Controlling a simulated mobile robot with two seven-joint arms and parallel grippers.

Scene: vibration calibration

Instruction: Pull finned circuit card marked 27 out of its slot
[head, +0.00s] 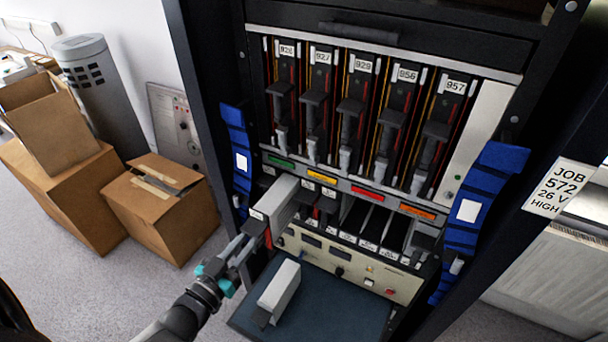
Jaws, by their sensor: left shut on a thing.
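A pale grey finned card (278,197) sticks well out of the left part of the lower card row, toward me. Its front label is too small to read, so I cannot confirm the number 27. My left gripper (250,236) is shut on the front end of this card, its dark handle mostly hidden by the fingers. The back end of the card is hidden in the rack (340,185). My right gripper is not in view.
Another pale card (280,291) lies on the dark blue shelf (340,313) below. An instrument panel (350,262) with knobs sits under the card row. Several upper modules, one labelled 927 (314,100), stand above. Blue side holders (470,215) flank the rack; cardboard boxes (160,205) stand left.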

